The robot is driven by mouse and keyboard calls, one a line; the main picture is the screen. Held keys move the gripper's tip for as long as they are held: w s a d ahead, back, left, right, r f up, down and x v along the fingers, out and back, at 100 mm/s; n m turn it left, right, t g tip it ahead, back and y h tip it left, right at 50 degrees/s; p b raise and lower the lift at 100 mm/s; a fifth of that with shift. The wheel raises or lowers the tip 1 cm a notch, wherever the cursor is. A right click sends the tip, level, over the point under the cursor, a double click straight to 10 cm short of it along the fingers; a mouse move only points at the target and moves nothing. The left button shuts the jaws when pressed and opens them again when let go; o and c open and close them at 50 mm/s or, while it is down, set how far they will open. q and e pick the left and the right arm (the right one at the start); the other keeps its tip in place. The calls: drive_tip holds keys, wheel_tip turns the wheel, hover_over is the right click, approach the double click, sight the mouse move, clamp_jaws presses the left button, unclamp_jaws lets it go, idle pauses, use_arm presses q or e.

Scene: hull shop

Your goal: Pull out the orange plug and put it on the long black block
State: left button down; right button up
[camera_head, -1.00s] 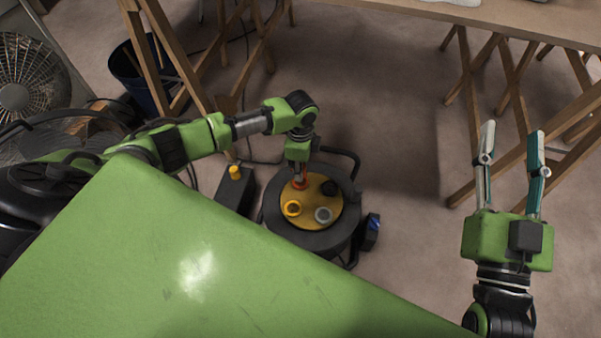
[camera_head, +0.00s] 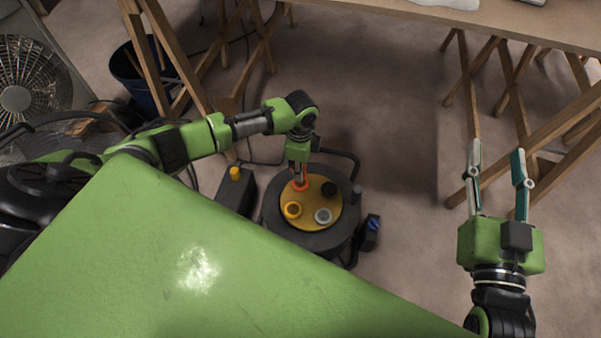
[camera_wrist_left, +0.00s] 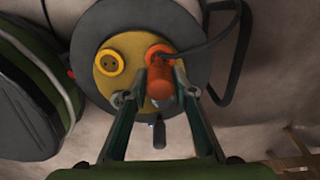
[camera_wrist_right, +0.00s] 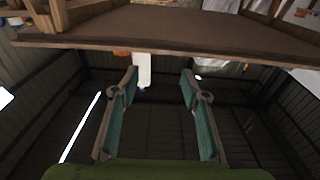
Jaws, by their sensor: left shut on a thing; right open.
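The orange plug (camera_wrist_left: 160,82) is between the fingers of my left gripper (camera_wrist_left: 160,88), which is shut on it. The plug is at the orange socket (camera_wrist_left: 158,51) on the yellow face of a black cable reel (camera_head: 282,238); how deep it sits I cannot tell. In the head view the left gripper (camera_head: 300,180) points down at the reel and partly hides the plug. The long black block (camera_head: 235,193) lies on the floor left of the reel, with a yellow plug at its far end. My right gripper (camera_head: 496,155) is open and empty, far right of the reel.
The reel face also has a yellow socket (camera_head: 292,210), a grey one (camera_head: 323,216) and a black one (camera_head: 329,189). A small dark block (camera_head: 372,228) with blue on it is right of the reel. Wooden trestles, a bin (camera_head: 140,80) and a fan (camera_head: 30,85) stand behind.

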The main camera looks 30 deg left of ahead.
use_arm(q)
drive_tip(key=shift+r+p, duration=0.35)
use_arm(e)
drive_tip(key=shift+s+d+f+g+h, duration=0.15)
drive_tip(key=shift+f+g, duration=0.35)
drive_tip(key=shift+f, duration=0.5)
drive_tip(key=shift+d+f+g+h, duration=0.2)
drive_tip(key=shift+f+g, duration=0.3)
drive_tip(key=shift+f, duration=0.5)
drive_tip(key=shift+a, duration=0.1)
